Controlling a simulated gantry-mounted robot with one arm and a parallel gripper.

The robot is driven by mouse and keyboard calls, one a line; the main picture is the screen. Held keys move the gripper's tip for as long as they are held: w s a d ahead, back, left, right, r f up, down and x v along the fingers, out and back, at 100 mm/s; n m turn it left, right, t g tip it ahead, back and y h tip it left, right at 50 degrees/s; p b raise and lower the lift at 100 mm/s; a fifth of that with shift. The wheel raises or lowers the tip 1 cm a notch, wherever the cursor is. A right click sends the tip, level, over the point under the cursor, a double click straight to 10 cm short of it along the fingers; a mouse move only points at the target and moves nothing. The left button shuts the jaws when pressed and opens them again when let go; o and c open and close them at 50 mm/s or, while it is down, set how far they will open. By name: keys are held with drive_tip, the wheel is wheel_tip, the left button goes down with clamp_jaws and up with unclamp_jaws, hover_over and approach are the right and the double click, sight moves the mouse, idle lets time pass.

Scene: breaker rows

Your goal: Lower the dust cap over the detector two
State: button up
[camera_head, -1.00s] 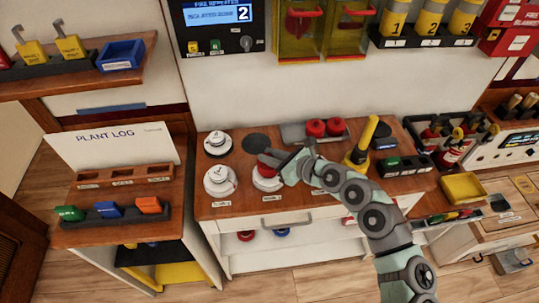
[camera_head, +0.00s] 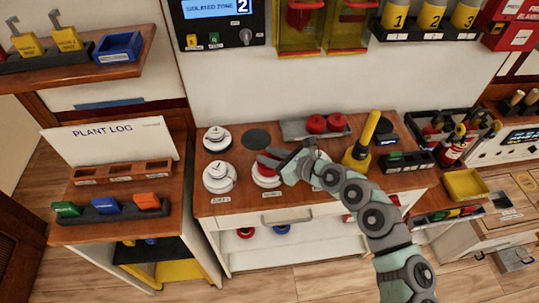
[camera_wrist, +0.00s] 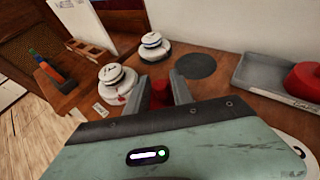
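A red dust cap (camera_wrist: 160,92) sits between the two fingers of my gripper (camera_wrist: 164,86) in the wrist view. In the head view my gripper (camera_head: 268,160) is low over a white round detector base (camera_head: 266,180), with red showing between the fingers and the base. I cannot tell whether the cap touches the base. The fingers look shut on the cap and hide part of it. Two more white detectors stand to the left, one at the front (camera_head: 219,177) and one at the back (camera_head: 217,139). The labels are too small to read surely.
A grey tray (camera_head: 293,131) with two red caps (camera_head: 316,124) stands at the back. A flat dark disc (camera_head: 256,139) lies behind my gripper. A yellow upright tool (camera_head: 365,140) stands to the right. The arm covers the bench's right front.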

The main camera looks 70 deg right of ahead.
drive_tip(key=shift+o, duration=1.4)
drive_tip(key=b+v, duration=0.1)
drive_tip(key=v, duration=1)
drive_tip(key=shift+w, duration=0.1)
